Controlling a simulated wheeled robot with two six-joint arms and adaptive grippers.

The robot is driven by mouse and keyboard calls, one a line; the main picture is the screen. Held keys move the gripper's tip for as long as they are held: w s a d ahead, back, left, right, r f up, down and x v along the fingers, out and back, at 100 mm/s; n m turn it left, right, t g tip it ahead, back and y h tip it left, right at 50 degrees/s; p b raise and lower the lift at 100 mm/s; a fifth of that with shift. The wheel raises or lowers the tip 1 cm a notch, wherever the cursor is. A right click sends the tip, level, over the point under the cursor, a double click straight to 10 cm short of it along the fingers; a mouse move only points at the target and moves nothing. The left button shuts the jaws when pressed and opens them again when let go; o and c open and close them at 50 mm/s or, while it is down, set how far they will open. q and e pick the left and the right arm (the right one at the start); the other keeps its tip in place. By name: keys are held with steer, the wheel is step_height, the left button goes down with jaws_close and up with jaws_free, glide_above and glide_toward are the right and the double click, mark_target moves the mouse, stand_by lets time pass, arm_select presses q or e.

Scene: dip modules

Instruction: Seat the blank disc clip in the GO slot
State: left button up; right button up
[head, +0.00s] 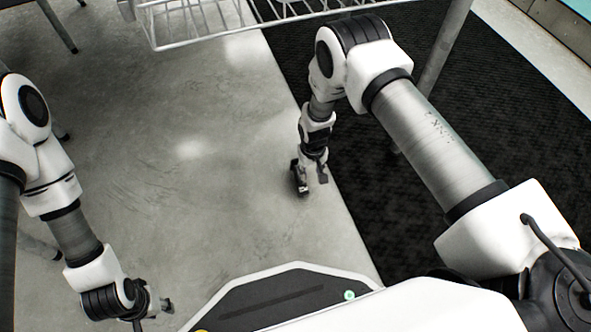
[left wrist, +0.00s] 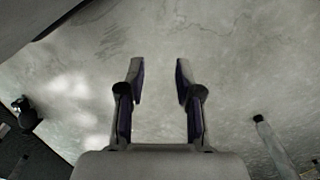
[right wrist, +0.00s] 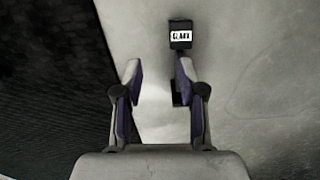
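A black clip with a white label (right wrist: 180,37) shows in the right wrist view, just beyond the right-hand finger of my right gripper (right wrist: 158,75). Its lower part runs down behind that finger. The label's dark letters are too blurred to read surely. I cannot tell whether the clip touches the finger. My right gripper's fingers are apart, with bare floor between them. In the head view a small black piece, likely the clip (head: 299,180), is beside this gripper. My left gripper (left wrist: 158,75) is open and empty above the floor. No GO slot shows in any view.
A white wire rack (head: 215,25) on legs stands at the top of the head view. A dark textured mat (head: 490,120) covers the floor at right. The bare grey concrete floor (head: 190,110) between my arms is clear.

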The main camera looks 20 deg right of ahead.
step_height(320, 180, up, 3)
glide_above(296, 165)
steer(key=shift+f, duration=0.2)
steer(key=shift+w+a+f+b, duration=0.1)
steer(key=shift+w+f+b, duration=0.05)
steer(key=shift+w+b, duration=0.15)
steer(key=f+b, duration=0.5)
steer(key=f, duration=0.2)
steer(key=shift+s+f, duration=0.2)
steer(key=shift+r, duration=0.2)
jaws_close()
